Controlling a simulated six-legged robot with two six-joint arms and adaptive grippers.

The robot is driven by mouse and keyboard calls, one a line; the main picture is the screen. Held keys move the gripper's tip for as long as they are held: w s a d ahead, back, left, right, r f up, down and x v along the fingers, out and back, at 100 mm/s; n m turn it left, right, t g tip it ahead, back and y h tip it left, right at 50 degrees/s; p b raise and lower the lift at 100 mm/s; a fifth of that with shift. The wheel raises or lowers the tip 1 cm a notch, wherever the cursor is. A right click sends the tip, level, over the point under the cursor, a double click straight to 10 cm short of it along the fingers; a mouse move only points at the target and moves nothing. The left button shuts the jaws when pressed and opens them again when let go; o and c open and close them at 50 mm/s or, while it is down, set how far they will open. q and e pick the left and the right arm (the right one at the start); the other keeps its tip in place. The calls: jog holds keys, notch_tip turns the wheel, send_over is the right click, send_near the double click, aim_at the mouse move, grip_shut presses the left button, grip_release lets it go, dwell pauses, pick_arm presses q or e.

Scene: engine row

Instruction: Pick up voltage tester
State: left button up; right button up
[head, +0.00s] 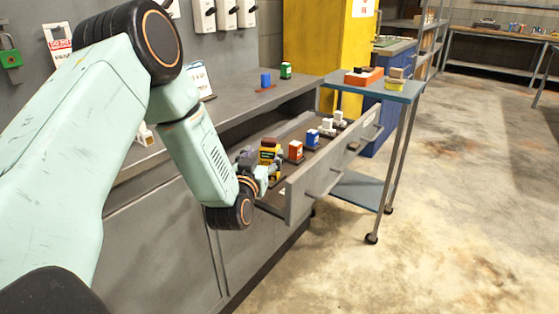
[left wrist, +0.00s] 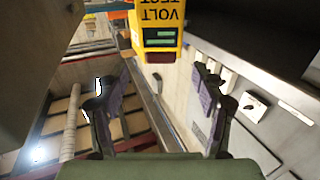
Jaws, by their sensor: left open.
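The voltage tester (left wrist: 158,38) is yellow with a dark lower edge and reads "VOLT TEST", upside down, at the top of the left wrist view. In the head view the yellow tester (head: 269,152) is in the open drawer (head: 318,181), partly hidden by my left gripper (head: 258,171). In the left wrist view my left gripper (left wrist: 160,88) has its fingers spread apart and nothing between them. The tester shows just beyond the fingertips, and I see no contact. My right gripper is not in view.
An orange-red item (head: 296,151), a blue item (head: 312,139) and white items line the drawer beyond the tester. The drawer front stands close beside my gripper. A blue cup (head: 266,81) and a green item (head: 286,71) stand on the counter. A wheeled cart (head: 375,89) is behind.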

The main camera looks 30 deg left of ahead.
aim_at(268, 144)
pick_arm(q)
jog(key=shift+w+a+r, duration=0.2)
jog(key=shift+w+a, duration=0.2)
jog(key=b+x, duration=0.1)
jog(key=x, duration=0.1)
jog(key=b+x, duration=0.1)
jog(key=x, duration=0.1)
jog(key=shift+w+d+f, duration=0.1)
jog(key=shift+w+f, duration=0.1)
jog(key=shift+w, duration=0.15)
jog(key=shift+w+a+r, duration=0.1)
jog(key=shift+w+a, duration=0.15)
jog(key=shift+w, duration=0.65)
jog(key=shift+c, duration=0.3)
jog(key=shift+s, duration=0.1)
jog(key=c, duration=0.3)
grip_shut()
